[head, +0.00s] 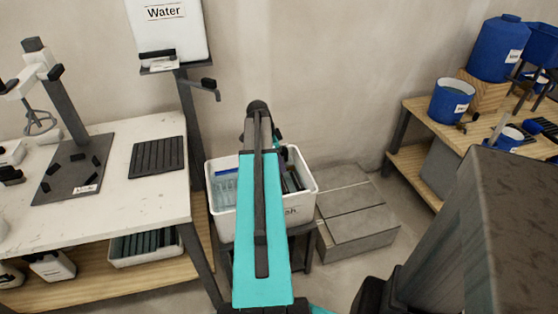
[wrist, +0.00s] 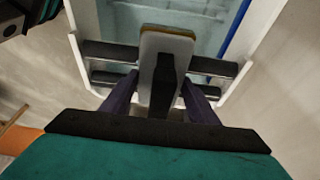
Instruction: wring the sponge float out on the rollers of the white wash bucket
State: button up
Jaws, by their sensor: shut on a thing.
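The white wash bucket (head: 222,226) stands on a low dark stand, its middle hidden behind my teal arm. In the wrist view its white rim (wrist: 262,30) frames pale bluish water. Dark rollers (wrist: 213,66) run across the bucket. My gripper (wrist: 161,90) is shut on the dark handle of the sponge float (wrist: 168,42), which has a pale plate with a yellowish edge. The float is over the rollers and hides their middle; I cannot tell whether it touches them. In the head view the float and fingers are mostly hidden by my arm.
A white-topped workbench (head: 110,222) with a mixer stand is at the left. A water tank (head: 166,30) with a tap is above the bucket's left side. Grey blocks (head: 352,215) lie right of the bucket. A wooden bench (head: 425,110) with blue buckets is at the far right.

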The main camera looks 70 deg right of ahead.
aim_at(288, 160)
jog(key=shift+f, duration=0.1)
jog(key=shift+s+d, duration=0.65)
jog(key=shift+s, duration=0.1)
jog(key=shift+d, duration=0.1)
jog(key=shift+s+d, duration=0.5)
jog(key=shift+s, duration=0.3)
jog(key=shift+f, duration=0.1)
jog(key=shift+s+d, duration=0.1)
jog(key=shift+s, duration=0.05)
jog(key=shift+s+d, duration=0.5)
jog(key=shift+s, duration=0.15)
